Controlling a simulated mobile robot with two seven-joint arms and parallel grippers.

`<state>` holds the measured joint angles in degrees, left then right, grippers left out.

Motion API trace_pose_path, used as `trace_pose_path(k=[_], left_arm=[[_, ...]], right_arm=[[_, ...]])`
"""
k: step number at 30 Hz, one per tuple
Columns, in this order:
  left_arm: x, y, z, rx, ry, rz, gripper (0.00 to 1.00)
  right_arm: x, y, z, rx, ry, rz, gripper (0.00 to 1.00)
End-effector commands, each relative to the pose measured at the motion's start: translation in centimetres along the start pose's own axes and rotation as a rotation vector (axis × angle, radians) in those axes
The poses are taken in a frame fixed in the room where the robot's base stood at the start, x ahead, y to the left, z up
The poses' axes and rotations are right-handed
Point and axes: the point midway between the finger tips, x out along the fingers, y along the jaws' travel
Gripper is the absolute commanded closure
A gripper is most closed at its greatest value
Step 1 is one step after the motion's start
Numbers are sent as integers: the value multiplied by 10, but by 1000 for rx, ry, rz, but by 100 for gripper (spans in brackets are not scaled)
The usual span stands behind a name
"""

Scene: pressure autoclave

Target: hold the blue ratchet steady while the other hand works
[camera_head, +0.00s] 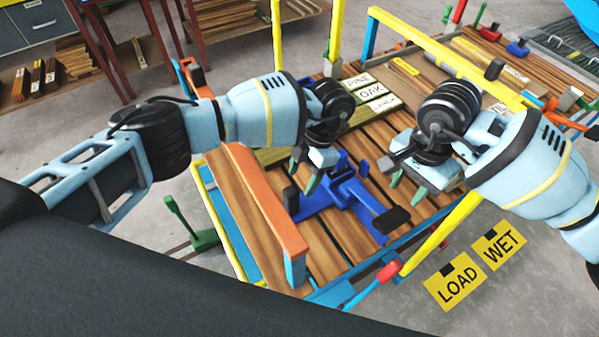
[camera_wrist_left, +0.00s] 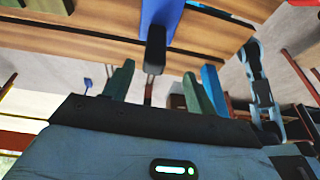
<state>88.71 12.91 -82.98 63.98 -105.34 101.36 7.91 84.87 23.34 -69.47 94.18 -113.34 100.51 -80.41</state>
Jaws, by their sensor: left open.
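The blue ratchet (camera_head: 346,193) lies on the wooden slats of the cart, with a black grip at its near right end and another black part at its left. My left gripper (camera_head: 304,175) is open and empty, pointing down just beside and above the ratchet's left part. In the left wrist view, a blue bar of the ratchet (camera_wrist_left: 158,18) with a black grip (camera_wrist_left: 155,50) shows ahead of the two green fingers (camera_wrist_left: 157,88); contact cannot be told. My right gripper (camera_head: 409,186) hangs over the slats right of the ratchet, its green fingers apart with nothing seen between them.
An orange rail (camera_head: 262,205) runs along the cart's left side and a yellow bar (camera_head: 438,236) along its right. Boards with PINE and OAK labels (camera_head: 370,95) lie behind the ratchet.

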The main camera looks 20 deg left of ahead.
Motion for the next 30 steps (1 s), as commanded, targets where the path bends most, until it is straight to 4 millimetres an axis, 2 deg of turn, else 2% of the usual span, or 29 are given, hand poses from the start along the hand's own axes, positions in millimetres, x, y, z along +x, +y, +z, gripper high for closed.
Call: trace_pose_path(k=[4,11,14,24,30], left_arm=[[-1,5,-7,-8,50,40,44],[3,5,-8,-8,54,41,44],[12,5,-8,-8,55,39,44],[59,7,-10,-8,54,39,44],[74,8,-11,-7,52,39,44]], right_arm=[[0,0,0,0,0,0,64],[0,0,0,0,0,0,64],[0,0,0,0,0,0,64],[0,0,0,0,0,0,64],[0,0,0,0,0,0,64]])
